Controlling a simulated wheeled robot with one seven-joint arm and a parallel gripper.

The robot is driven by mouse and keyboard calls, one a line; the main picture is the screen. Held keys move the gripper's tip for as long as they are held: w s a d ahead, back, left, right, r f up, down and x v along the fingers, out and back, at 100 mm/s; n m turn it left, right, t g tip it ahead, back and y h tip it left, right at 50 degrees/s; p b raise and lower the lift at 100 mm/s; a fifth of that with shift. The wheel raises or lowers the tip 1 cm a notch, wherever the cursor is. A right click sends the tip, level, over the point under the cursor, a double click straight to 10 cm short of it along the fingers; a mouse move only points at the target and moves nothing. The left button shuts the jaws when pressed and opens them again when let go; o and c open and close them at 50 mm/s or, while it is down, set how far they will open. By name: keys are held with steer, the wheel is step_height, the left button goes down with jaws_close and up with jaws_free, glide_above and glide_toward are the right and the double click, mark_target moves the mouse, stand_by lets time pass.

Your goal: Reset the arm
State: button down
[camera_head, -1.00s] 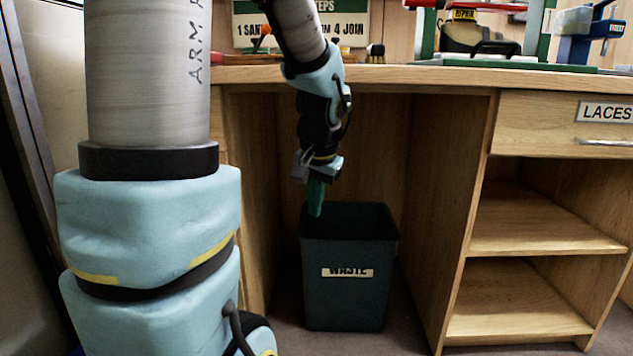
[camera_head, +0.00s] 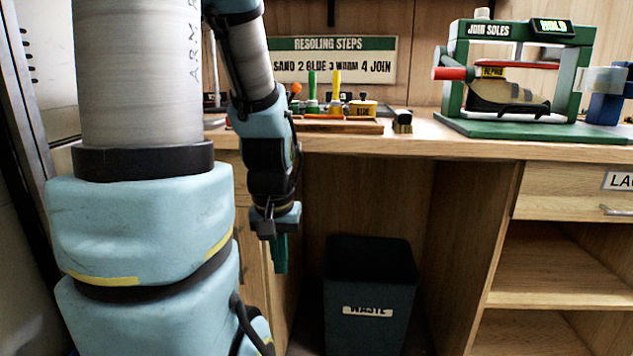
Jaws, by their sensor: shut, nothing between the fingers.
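My gripper (camera_head: 280,254) hangs at the end of my arm, its green fingers pointing down, shut and empty. The fingers are apart from the bin. The inside of the bin is too dark to make out. My forearm comes down from the top of the view.
The wooden bench top (camera_head: 440,143) lies behind my gripper. On it are a tool tray (camera_head: 330,125), a small brush (camera_head: 402,121) and a green sole press (camera_head: 520,128) holding a shoe. Open shelves (camera_head: 550,266) and a LACES drawer (camera_head: 565,191) are at the right.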

step_height(320, 180, up, 26)
steer(key=p, duration=2.3)
steer(key=shift+p, duration=0.35)
